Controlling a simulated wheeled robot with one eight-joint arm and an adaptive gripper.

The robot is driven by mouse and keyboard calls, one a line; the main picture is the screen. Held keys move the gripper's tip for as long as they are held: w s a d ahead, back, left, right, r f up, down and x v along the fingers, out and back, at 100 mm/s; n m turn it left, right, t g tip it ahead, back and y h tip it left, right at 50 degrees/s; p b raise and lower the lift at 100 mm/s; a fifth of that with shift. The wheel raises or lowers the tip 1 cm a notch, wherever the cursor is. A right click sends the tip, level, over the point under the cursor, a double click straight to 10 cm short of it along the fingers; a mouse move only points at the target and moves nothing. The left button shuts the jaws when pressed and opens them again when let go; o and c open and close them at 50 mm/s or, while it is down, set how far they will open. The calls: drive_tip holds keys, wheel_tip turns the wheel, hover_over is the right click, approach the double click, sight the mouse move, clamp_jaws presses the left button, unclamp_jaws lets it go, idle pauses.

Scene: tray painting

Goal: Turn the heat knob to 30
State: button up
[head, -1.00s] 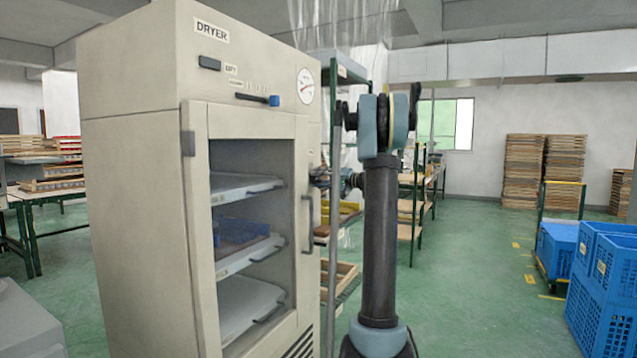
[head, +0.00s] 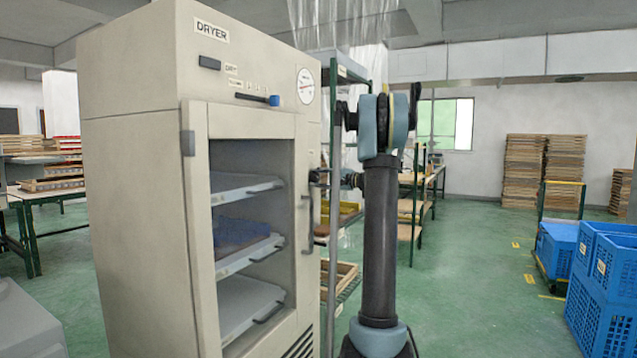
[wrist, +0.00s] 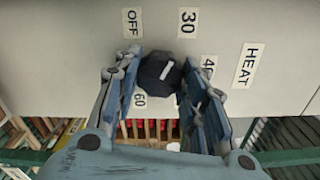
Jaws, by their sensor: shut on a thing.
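The heat knob (wrist: 153,75) is dark and round, with a white pointer mark. In the wrist view it sits between the two blue fingers of my gripper (wrist: 165,92), which is shut on it. The pointer slants up and right, roughly toward the 30 label (wrist: 187,22). Around the knob are the OFF label (wrist: 132,22), a partly covered label starting with 4 (wrist: 208,66) and the 60 label (wrist: 139,100). The HEAT label (wrist: 249,66) is farther right. In the head view the knob and fingertips are hidden beside the dryer (head: 140,180).
A green-framed rack (head: 340,72) stands behind my arm, close to the dryer's right side. Blue crates (head: 600,290) stand at the right. Green floor (head: 470,270) is clear between my arm and the crates.

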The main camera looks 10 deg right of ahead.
drive_tip(key=shift+d+f, duration=0.1)
idle(0.4)
drive_tip(key=o, duration=1.1)
drive_tip(key=shift+w+f, duration=0.1)
drive_tip(key=shift+w, duration=0.05)
drive_tip(key=shift+c, duration=0.2)
drive_tip(key=v, duration=1.2)
